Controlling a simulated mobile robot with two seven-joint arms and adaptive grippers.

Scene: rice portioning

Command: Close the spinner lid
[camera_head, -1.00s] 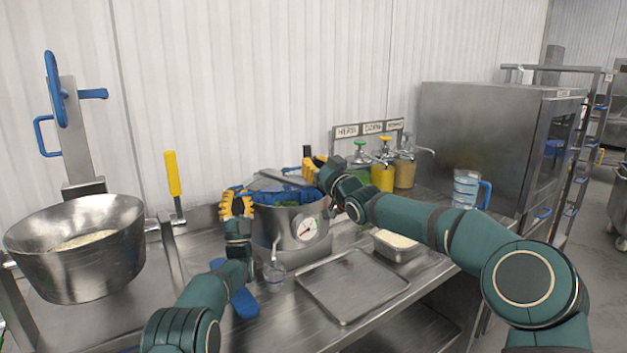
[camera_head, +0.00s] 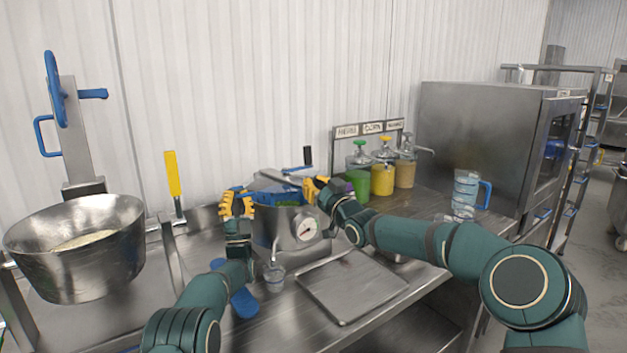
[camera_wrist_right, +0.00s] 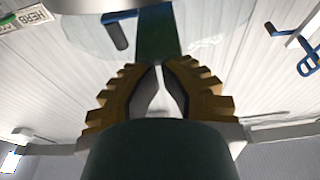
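The spinner (camera_head: 285,234) is a steel pot with a round dial on its front, standing on the steel counter. A blue part (camera_head: 277,196) shows at its top. The grey lid (camera_head: 277,177) is seen edge-on and tilted behind the rim, with a blue bar and black handle (camera_head: 307,155); whether it touches the rim is unclear. My right gripper (camera_head: 310,190) is at the spinner's right rim, beside the lid.
A flat steel tray (camera_head: 350,287) lies in front of the spinner, and a small clear cup (camera_head: 274,277) stands left of it. Pump bottles (camera_head: 383,179) and a jug (camera_head: 465,195) stand at right. A large steel bowl (camera_head: 75,262) is at left.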

